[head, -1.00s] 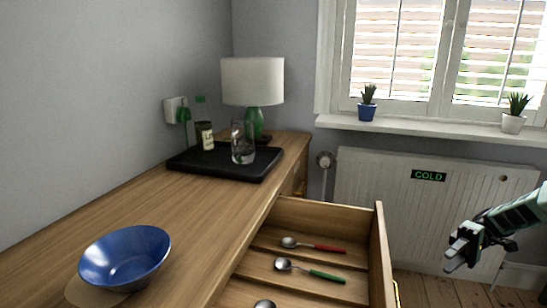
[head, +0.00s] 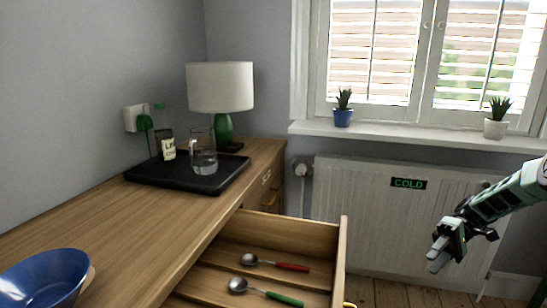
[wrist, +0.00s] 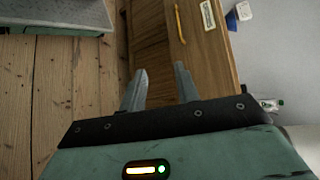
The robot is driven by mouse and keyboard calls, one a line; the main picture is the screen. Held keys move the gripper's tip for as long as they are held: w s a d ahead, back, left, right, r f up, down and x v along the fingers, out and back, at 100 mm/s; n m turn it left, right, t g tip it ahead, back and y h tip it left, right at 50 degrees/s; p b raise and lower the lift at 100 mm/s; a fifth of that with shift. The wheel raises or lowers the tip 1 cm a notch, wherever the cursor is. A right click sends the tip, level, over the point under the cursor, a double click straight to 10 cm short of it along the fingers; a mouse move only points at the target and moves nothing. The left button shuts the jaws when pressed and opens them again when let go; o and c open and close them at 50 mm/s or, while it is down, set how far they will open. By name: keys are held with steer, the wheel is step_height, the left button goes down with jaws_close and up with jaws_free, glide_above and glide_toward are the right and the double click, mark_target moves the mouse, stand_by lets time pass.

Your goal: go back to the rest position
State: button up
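My gripper (head: 438,260) is at the right of the head view, in front of the radiator and to the right of the open drawer, touching nothing that I can see. In the wrist view my gripper (wrist: 159,84) shows its two fingers apart, with nothing between them. Beyond them are the wooden front of the furniture and bare floorboards.
The open drawer (head: 339,262) juts out, holding a red-handled spoon (head: 275,264) and a green-handled spoon (head: 265,292). On the wooden top are a blue bowl (head: 45,280), a black tray (head: 205,187) and a lamp (head: 220,88). The radiator (head: 360,225) stands under the window.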

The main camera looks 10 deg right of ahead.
steer(key=s+a+r+m+t+h, duration=0.2)
steer(key=s+a+r+t+h, duration=0.75)
steer(key=s+a+h, duration=0.4)
steer(key=s+a+r+n+g+y, duration=0.1)
steer(key=s+a+n, duration=0.4)
steer(key=a, duration=0.4)
steer(key=s+a+r+n+g, duration=0.2)
steer(key=s+a, duration=0.5)
steer(key=a, duration=0.2)
step_height(320, 180, up, 20)
steer(key=p, duration=2)
steer(key=shift+s+a+r, duration=0.2)
steer(key=shift+s, duration=0.2)
steer(key=shift+s, duration=0.1)
